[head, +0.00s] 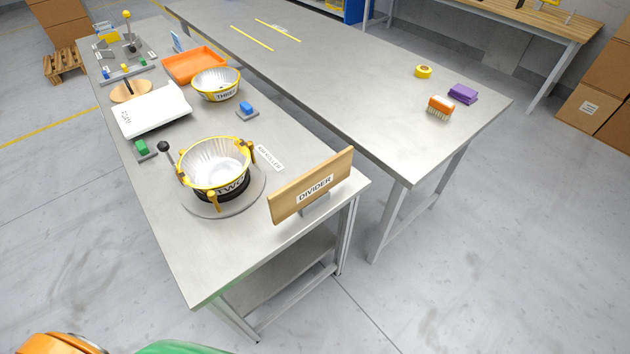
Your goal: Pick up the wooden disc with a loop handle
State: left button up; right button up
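A tan wooden disc (121,95) lies on the left table toward its far left side, behind the white foam block (153,110). A small upright part stands on its middle, but it is too small to tell if it is a loop. The foam block's far edge is close to the disc's near edge. Neither of my grippers is in view. Only orange and green parts, which seem to be mine, show at the bottom left edge.
On the left table (215,258) stand a yellow-rimmed basket labelled TWO (215,165), a DIVIDER board (311,187), a THREE basket (216,84), an orange tray (195,64) and a black-knobbed lever (163,147). The right table's middle is mostly clear.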

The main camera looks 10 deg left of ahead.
aim_at(128, 91)
jog(key=u, duration=1.6)
jog(key=i+j+u, duration=0.4)
jog(key=j, duration=0.4)
jog(key=i+j+u, duration=0.4)
jog(key=i+j, duration=0.15)
jog(key=j, duration=0.15)
jog(key=i+j+u, duration=0.7)
jog(key=i+u, duration=0.15)
jog(key=i, duration=0.45)
